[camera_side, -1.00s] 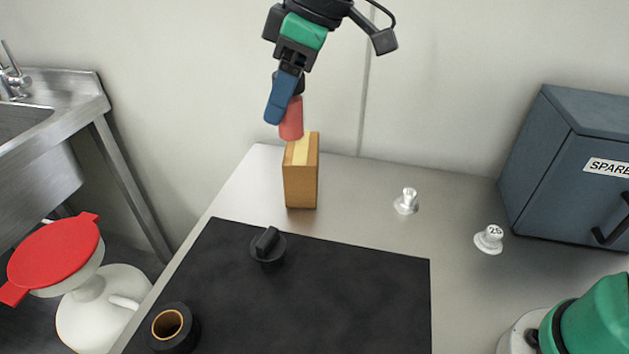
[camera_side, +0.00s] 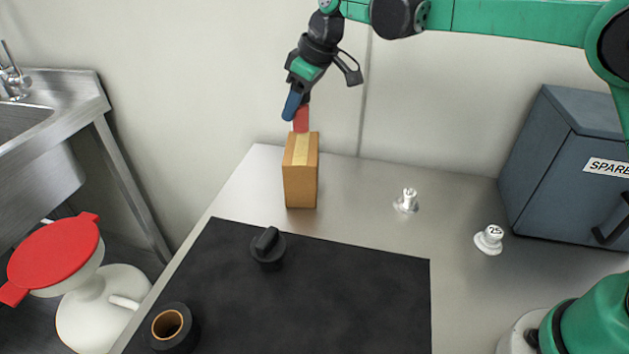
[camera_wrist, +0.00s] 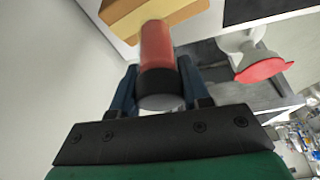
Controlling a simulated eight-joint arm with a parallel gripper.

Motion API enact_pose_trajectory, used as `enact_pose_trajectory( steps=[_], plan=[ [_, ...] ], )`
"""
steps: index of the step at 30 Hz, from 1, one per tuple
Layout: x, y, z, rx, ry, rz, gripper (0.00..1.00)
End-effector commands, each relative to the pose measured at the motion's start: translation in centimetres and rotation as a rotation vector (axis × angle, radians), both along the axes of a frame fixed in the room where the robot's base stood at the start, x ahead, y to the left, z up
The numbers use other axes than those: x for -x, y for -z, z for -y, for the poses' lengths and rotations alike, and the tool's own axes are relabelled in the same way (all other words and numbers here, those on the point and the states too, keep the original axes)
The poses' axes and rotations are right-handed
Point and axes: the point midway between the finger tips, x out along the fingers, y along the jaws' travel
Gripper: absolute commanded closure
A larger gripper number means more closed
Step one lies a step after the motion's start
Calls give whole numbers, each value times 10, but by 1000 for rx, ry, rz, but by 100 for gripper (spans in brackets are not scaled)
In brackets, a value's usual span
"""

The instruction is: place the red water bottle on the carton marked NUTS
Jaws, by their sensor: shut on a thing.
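The red water bottle (camera_side: 301,120) is held in my gripper (camera_side: 295,106), nearly upright. In the wrist view the red bottle (camera_wrist: 157,46) has a black band and a grey end between the two blue fingers of my gripper (camera_wrist: 160,92). A tan carton (camera_side: 301,172) with a pale tape strip stands upright on the bench. The bottle's lower end shows at the far edge of the carton's top; I cannot tell whether they touch. The carton (camera_wrist: 128,14) also shows just past the bottle in the wrist view. No NUTS marking is visible on the faces I see.
A black mat (camera_side: 330,300) carries a black knob (camera_side: 267,248) and a tape roll (camera_side: 172,327). A white vessel with a red lid (camera_side: 55,250) is left, by the sink (camera_side: 45,140).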

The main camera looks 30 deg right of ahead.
Motion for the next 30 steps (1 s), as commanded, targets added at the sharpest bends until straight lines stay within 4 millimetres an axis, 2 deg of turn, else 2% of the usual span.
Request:
enact_pose_trajectory(
  steps=[3,6,18,19,21,22,30],
  plan=[
    [0,18,0,0,0,0,100],
    [0,27,0,0,-1,0,100],
    [0,32,0,0,-1,0,100],
    [0,32,0,0,-1,0,53],
    [0,31,0,0,-1,0,33],
    [0,31,0,0,-1,0,27],
    [0,31,0,0,-1,0,27]
  ],
)
